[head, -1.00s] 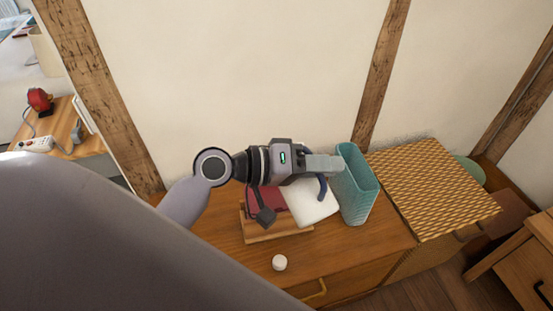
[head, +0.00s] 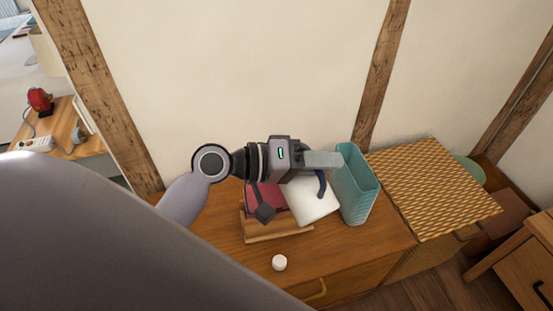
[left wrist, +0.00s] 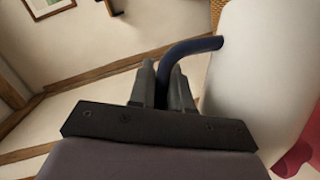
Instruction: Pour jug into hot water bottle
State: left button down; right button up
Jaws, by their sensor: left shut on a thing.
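The white jug (head: 312,203) has a dark blue handle (head: 321,186). My left gripper (head: 322,160) is shut on this handle and holds the jug tilted beside the hot water bottle. In the left wrist view the fingers (left wrist: 165,88) close around the handle (left wrist: 190,48), with the white jug body (left wrist: 262,75) to the right. The dark red hot water bottle (head: 270,200) lies in a wooden stand (head: 275,231) on the dresser, partly hidden by my gripper and the jug. Its mouth and the jug's spout cannot be made out. My right gripper is not in view.
A teal basket (head: 357,190) stands just right of the jug. A small white cap (head: 279,262) lies on the wooden dresser (head: 225,232) in front of the stand. A woven chest (head: 430,188) is further right. The wall is close behind.

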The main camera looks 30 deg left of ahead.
aim_at(331, 200)
pick_arm(q)
jog(key=shift+w+a+r+n+h, duration=0.2)
jog(key=shift+a+r+n, duration=0.1)
jog(key=shift+r, duration=0.1)
jog(key=shift+w+a+r+n+h, duration=0.15)
jog(key=shift+a+r+n+h, duration=0.1)
jog(key=shift+r, duration=0.15)
dwell(1.8)
